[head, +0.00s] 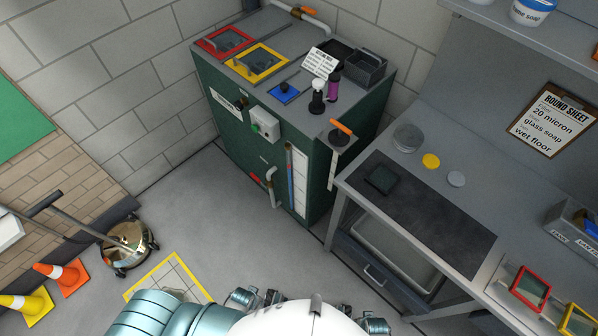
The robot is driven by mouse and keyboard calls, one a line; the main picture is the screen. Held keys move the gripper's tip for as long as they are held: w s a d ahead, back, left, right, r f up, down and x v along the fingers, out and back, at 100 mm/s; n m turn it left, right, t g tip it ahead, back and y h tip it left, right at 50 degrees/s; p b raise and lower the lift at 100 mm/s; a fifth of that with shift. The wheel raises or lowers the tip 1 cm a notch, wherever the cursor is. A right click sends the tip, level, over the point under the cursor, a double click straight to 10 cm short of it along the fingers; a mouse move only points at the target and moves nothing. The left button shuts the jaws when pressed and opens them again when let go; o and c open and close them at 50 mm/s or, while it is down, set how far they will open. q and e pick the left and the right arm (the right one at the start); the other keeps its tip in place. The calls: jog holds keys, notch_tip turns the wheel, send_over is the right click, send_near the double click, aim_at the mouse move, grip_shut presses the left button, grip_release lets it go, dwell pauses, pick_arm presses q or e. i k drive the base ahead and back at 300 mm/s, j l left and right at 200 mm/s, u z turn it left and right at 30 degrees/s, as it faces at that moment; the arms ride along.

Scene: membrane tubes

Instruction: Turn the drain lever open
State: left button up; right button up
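A green tank cabinet (240,165) stands against the wall in the head view. Low on its front a grey bent pipe (271,184) comes out, with a small red-orange handle (252,205) beside it. A larger orange lever (341,126) sits over a round brown and grey fitting (338,140) at the cabinet's right corner. No label shows which is the drain lever. At the bottom edge, dark jointed parts look like my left gripper (257,299) and my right gripper (374,325). Both are partly hidden by my white body. Neither touches the cabinet or a lever.
A grey workbench (415,175) with a dark mat (425,215) stands close on the right. A mop bucket (127,243) and orange cone (63,276) are at left. Grey floor (215,225) before the cabinet is clear.

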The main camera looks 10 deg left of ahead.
aim_at(256, 178)
jog(key=i+j+z, duration=0.1)
jog(key=j+z, duration=1.55)
jog(key=k+j+z, duration=0.1)
jog(key=j+z, duration=0.15)
jog(key=z, duration=0.15)
